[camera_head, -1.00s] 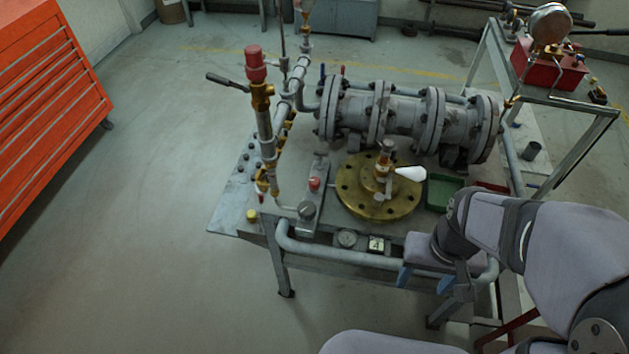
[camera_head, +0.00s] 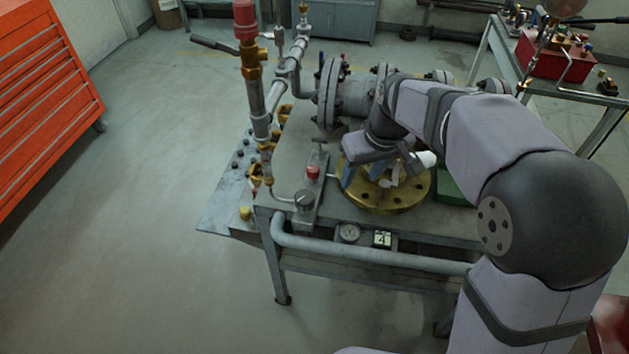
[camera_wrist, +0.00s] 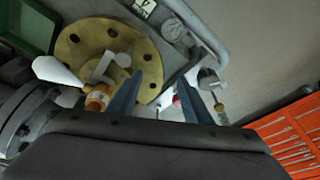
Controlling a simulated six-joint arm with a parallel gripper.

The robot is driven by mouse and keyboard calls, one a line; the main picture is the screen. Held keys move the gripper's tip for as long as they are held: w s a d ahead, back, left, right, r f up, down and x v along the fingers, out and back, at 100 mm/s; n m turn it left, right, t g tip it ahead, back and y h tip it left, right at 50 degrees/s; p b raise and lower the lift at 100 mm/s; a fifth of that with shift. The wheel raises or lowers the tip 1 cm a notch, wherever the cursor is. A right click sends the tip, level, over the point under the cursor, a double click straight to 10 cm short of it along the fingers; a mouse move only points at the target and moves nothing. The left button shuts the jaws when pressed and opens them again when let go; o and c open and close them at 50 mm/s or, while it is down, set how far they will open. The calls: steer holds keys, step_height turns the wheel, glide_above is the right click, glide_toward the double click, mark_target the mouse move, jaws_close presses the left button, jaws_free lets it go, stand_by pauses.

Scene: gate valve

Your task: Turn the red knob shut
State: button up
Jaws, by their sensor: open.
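The small red knob (camera_head: 313,172) stands on a narrow grey plate at the front of the workbench. My gripper (camera_head: 363,176) is open, to the right of the knob and above the brass flange, with a gap between them in the head view. In the wrist view my two blue fingers (camera_wrist: 158,96) are spread apart with nothing held. The red knob (camera_wrist: 176,101) shows there as a small red patch beside the right finger, which partly hides it. A second red cap (camera_head: 245,18) tops the tall pipe at the left.
The brass flange (camera_head: 385,200) carries a white-handled lever (camera_head: 427,160) close to my gripper. A round grey knob (camera_head: 304,201) sits just in front of the red knob. A green tray (camera_head: 458,190) is to the right. The tall pipe (camera_head: 258,105) rises behind left.

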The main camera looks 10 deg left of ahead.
mark_target(313, 169)
steer(key=w+a+n+y+b, duration=0.1)
steer(key=w+a+n+b, duration=0.3)
steer(key=a, duration=0.6)
steer(key=shift+m+t, duration=0.4)
steer(key=shift+m, duration=0.2)
steer(key=shift+w+p+x, duration=0.15)
steer(key=shift+p+x, duration=0.2)
steer(key=shift+x, duration=1.6)
steer(key=shift+w+p+x, duration=0.15)
steer(key=shift+p+x, duration=0.15)
steer(key=shift+x, duration=1.65)
steer(key=shift+d+r, duration=0.1)
steer(key=shift+c, duration=0.7)
steer(key=c, duration=0.9)
